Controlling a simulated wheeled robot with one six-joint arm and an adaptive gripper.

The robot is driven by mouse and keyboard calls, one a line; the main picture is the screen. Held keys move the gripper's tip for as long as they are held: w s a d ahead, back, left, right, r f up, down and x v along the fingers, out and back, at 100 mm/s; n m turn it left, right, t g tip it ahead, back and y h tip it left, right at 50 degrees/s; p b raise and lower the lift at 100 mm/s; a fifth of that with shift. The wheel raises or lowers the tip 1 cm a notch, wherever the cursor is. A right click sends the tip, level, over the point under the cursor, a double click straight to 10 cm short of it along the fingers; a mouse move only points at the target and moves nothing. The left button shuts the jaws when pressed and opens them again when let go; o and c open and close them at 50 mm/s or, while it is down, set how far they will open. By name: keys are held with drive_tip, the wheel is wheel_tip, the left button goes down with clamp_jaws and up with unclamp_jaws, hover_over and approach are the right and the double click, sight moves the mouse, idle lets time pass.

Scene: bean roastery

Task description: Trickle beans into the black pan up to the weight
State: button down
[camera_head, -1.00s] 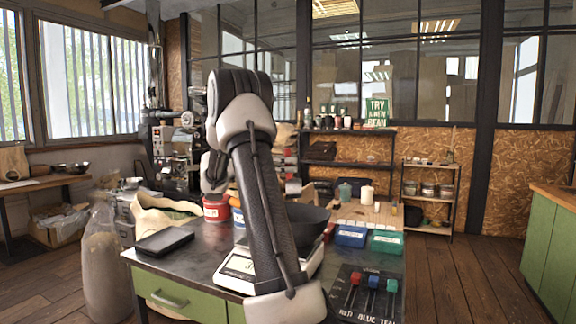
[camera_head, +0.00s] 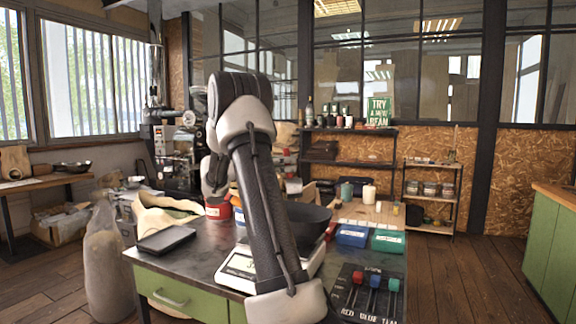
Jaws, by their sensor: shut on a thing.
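The black pan (camera_head: 308,226) is a wide dark bowl on a white scale (camera_head: 238,267) on the dark worktop. My arm stands in front of both and covers the pan's left part and the middle of the scale. The scale's display is too small to read. The inside of the pan is not visible, so I cannot tell whether beans are in it. My gripper is hidden behind my own arm, and what it holds cannot be made out.
A black tray (camera_head: 167,239) lies at the worktop's left. Blue (camera_head: 351,235) and green (camera_head: 388,241) boxes stand right of the pan. A panel with red, blue and teal levers (camera_head: 373,283) is at the front right.

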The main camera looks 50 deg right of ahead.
drive_tip(key=shift+s+d+m+t+y, duration=0.4)
drive_tip(key=shift+s+d+t+y, duration=0.4)
drive_tip(key=shift+s, duration=0.4)
drive_tip(key=shift+s+d+f+y, duration=0.1)
drive_tip(key=shift+s+d+y, duration=0.15)
drive_tip(key=shift+y, duration=0.25)
drive_tip(key=shift+w+f, duration=0.1)
drive_tip(key=shift+d, duration=0.1)
drive_tip(key=shift+s+d+f+m+t+y, duration=0.35)
drive_tip(key=shift+s+d+f+t+y, duration=0.65)
drive_tip(key=shift+f+t+y, duration=0.8)
drive_tip(key=shift+s+d+f+m+t+y, duration=0.3)
drive_tip(key=shift+s+d+f+t+y, duration=0.5)
drive_tip(key=shift+s+f+t+y, duration=0.85)
drive_tip(key=shift+s+d+f+m+t+y, duration=0.35)
drive_tip(key=shift+s+d+f+t+y, duration=0.45)
drive_tip(key=shift+f+t+y, duration=1.05)
drive_tip(key=shift+w+d+f+h, duration=0.1)
drive_tip(key=shift+f+h, duration=0.2)
drive_tip(key=shift+h, duration=0.1)
drive_tip(key=shift+w+d+v, duration=0.1)
drive_tip(key=shift+d+v, duration=0.05)
drive_tip(key=shift+v, duration=0.65)
drive_tip(key=shift+w+d+v, duration=0.1)
drive_tip(key=shift+d+v, duration=0.05)
drive_tip(key=shift+v, duration=0.6)
drive_tip(key=shift+d+v, duration=0.2)
drive_tip(key=shift+v, duration=0.6)
